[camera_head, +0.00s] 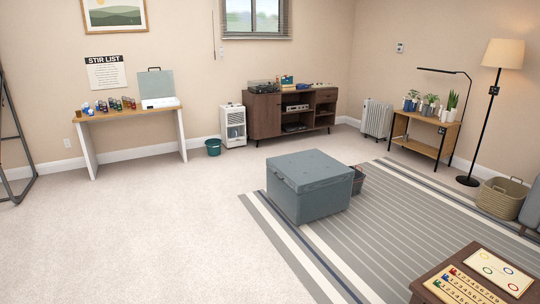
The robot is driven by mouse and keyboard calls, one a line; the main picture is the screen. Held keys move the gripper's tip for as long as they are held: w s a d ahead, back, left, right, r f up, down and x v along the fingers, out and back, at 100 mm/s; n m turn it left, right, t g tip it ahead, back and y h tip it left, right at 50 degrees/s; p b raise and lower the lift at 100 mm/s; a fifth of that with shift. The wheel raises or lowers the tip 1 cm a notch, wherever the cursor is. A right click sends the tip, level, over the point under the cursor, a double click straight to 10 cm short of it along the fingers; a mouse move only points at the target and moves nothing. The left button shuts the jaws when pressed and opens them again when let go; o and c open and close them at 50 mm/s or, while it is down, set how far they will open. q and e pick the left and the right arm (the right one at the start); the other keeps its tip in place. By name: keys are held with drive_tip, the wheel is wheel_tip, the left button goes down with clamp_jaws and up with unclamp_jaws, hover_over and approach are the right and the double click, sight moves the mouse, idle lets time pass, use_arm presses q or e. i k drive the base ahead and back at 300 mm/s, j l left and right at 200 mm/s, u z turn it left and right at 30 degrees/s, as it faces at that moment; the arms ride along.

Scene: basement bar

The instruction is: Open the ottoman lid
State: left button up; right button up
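The ottoman (308,203) is a blue-grey box in the middle of the room, standing partly on the striped rug. Its lid (310,167) lies flat on top and looks shut. A small tab or handle seems to show at the lid's left front edge. Neither of my grippers shows in the head view. The ottoman stands some distance ahead and is not touched by anything of mine.
A dark basket (358,180) stands close behind the ottoman's right side. The striped rug (400,225) spreads to the right. A wooden table with board games (470,285) is at the lower right. Bare carpet (150,240) lies open left and in front.

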sight(307, 170)
drive_tip(key=i, duration=1.3)
drive_tip(key=i+u, duration=0.1)
drive_tip(key=i, duration=1.2)
drive_tip(key=l, duration=0.1)
